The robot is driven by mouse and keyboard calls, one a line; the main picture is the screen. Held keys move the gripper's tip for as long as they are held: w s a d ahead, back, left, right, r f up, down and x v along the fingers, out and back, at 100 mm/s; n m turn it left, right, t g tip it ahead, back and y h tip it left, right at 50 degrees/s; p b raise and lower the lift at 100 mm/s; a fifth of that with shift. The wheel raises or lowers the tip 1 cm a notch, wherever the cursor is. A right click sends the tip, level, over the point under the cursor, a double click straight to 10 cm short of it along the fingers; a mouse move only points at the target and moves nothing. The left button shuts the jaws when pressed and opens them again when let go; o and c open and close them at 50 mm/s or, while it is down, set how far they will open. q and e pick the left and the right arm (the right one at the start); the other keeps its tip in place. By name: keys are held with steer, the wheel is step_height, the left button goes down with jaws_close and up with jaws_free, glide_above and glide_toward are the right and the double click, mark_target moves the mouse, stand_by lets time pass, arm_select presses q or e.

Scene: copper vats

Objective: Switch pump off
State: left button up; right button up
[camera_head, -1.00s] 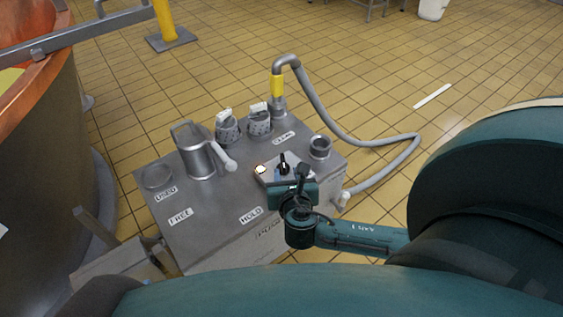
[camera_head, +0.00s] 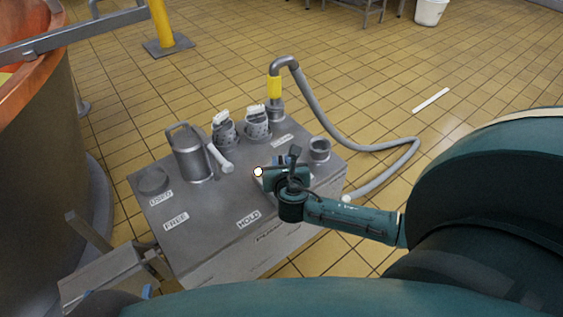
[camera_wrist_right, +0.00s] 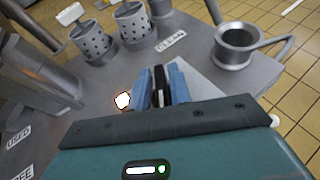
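The pump unit is a grey metal box (camera_head: 215,235) marked with labels, standing on the tiled floor. Its switch is a black knob with a white line (camera_wrist_right: 159,86) on a light plate (camera_wrist_right: 200,78). A lit whitish lamp (camera_head: 258,172) is beside the switch and also shows in the wrist view (camera_wrist_right: 122,100). My right gripper (camera_wrist_right: 160,86) has its blue fingers close against both sides of the knob. In the head view my right gripper (camera_head: 287,165) covers the switch. Of my left gripper only a small blue piece (camera_head: 147,291) seems to show at the bottom left.
On the box top stand a grey jug (camera_head: 190,155), two perforated cups (camera_head: 225,132) and an open port (camera_head: 319,150). A grey hose (camera_head: 325,118) with a yellow band arches behind to the right. A copper vat (camera_head: 40,120) stands left. The floor beyond is mostly open.

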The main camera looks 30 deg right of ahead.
jaws_close()
